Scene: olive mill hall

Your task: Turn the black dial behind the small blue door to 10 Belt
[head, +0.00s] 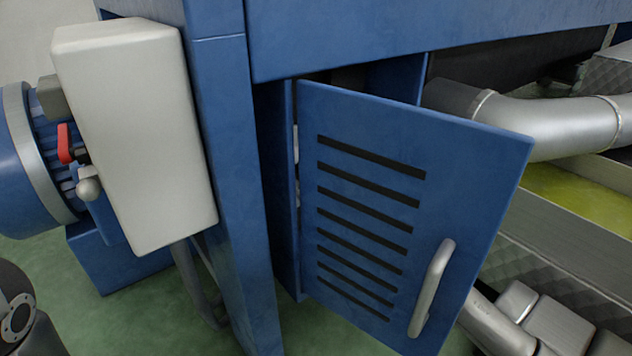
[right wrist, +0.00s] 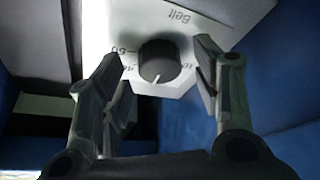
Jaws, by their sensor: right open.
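The black dial (right wrist: 160,60) sits on a white panel (right wrist: 212,30) in the right wrist view. The panel reads "Belt", with small numbers around the dial, partly hidden and tilted. A white pointer line on the dial points to the bottom of the picture, between the numbers on either side. My right gripper (right wrist: 160,75) is open, one finger on each side of the dial, with gaps to it. The blue door (head: 368,280) stands open in the head view, with black slots and a grey handle (head: 432,288). It hides the dial and my right gripper there. My left gripper is out of view.
A pale grey box (head: 135,130) is fixed left of the blue frame post (head: 225,150), beside a blue motor (head: 30,200) and a red lever (head: 65,145). A metal pipe (head: 550,125) and a trough with yellow-green liquid (head: 580,200) lie right of the door.

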